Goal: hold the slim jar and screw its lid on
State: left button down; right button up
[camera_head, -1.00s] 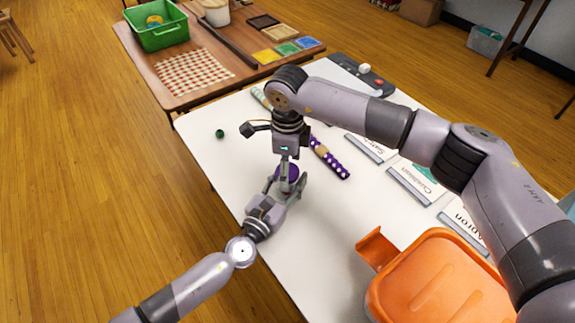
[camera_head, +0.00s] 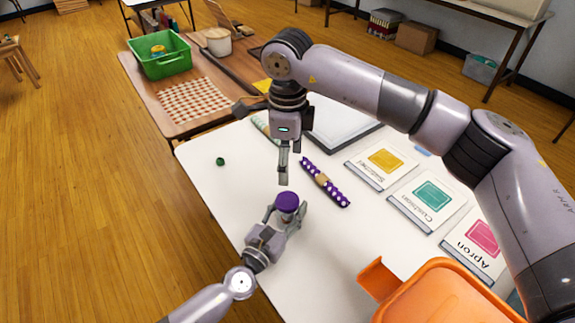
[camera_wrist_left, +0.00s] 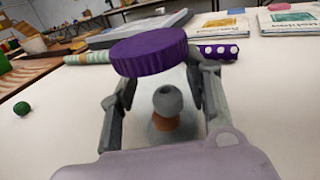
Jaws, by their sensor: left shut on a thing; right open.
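The slim jar (camera_wrist_left: 187,88) looks clear, with grey and brown shapes showing through it. It stands between the fingers of my left gripper (camera_head: 284,217), which is shut on it near the white table's left edge. The purple lid (camera_head: 287,202) is on top of the jar. In the left wrist view the lid (camera_wrist_left: 150,52) looks a little tilted and off to the left; I cannot tell how tightly it sits. My right gripper (camera_head: 284,166) is open, empty and pointing down above the lid, apart from it.
A purple dotted roll (camera_head: 325,183) lies behind the jar, and a small green ball (camera_head: 220,161) to the left. Cards (camera_head: 427,197) lie to the right. An orange bin (camera_head: 450,295) stands at the front right.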

pick_arm(q)
jog(key=c, duration=0.8)
grip_release()
jog(key=shift+o, duration=0.2)
jog(key=v, duration=1.2)
jog(key=shift+s, duration=0.1)
